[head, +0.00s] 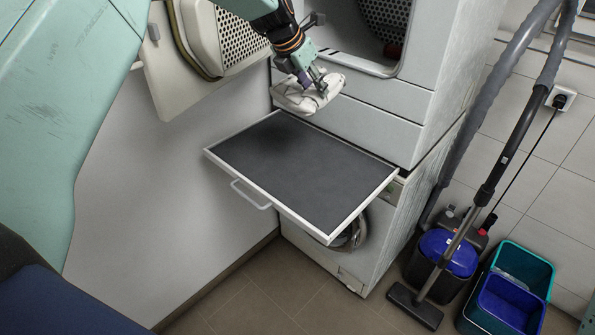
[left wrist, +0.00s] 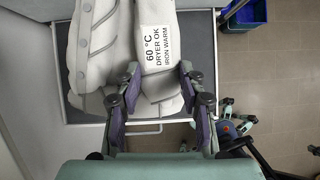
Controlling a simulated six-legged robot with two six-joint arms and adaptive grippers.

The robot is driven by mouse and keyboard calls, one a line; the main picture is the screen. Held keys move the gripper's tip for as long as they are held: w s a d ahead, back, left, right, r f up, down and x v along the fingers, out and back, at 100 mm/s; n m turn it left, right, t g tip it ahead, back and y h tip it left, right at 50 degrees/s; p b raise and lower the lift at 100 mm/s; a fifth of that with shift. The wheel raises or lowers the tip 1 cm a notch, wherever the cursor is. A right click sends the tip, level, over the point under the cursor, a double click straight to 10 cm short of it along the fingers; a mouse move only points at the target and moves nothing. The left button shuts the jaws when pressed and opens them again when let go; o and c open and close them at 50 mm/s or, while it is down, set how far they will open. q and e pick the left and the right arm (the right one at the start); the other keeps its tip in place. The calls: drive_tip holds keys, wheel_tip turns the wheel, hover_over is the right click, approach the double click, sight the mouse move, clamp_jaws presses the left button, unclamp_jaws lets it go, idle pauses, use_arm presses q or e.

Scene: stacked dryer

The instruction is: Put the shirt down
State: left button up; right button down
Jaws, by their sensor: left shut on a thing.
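The shirt is a white folded bundle (head: 306,92), held above the back left part of a dark pull-out shelf (head: 310,165) with a white rim. In the left wrist view the shirt (left wrist: 92,50) shows buttons and a label reading 60 °C, dryer OK, iron warm. My left gripper (head: 318,88) is shut on the shirt; its fingers also show in the left wrist view (left wrist: 158,100), on both sides of the cloth's near end. The shelf is empty in the head view. My right gripper is not in view.
The shelf juts out between the dryer (head: 375,95) above and the washing machine (head: 350,240) below. The dryer's open door (head: 215,45) hangs at upper left. A vacuum cleaner (head: 445,252) and a teal crate (head: 527,265) stand on the floor at right.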

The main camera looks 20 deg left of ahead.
use_arm(q)
drive_tip(key=s+d+f+b, duration=0.3)
drive_tip(key=d+f+b, duration=0.1)
drive_tip(key=f+b, duration=0.5)
drive_tip(key=n+g+y, duration=0.1)
drive_tip(key=n, duration=0.1)
hover_over(315, 190)
wheel_tip(315, 190, down, 9)
drive_tip(key=shift+s+f, duration=0.15)
drive_tip(key=shift+f, duration=0.65)
drive_tip(key=shift+s+f, duration=0.1)
drive_tip(key=shift+f, duration=0.65)
drive_tip(key=shift+w+f, duration=0.1)
drive_tip(key=shift+f, duration=0.3)
drive_tip(key=shift+w+f, duration=0.1)
drive_tip(key=shift+w, duration=0.1)
drive_tip(key=shift+s, duration=0.1)
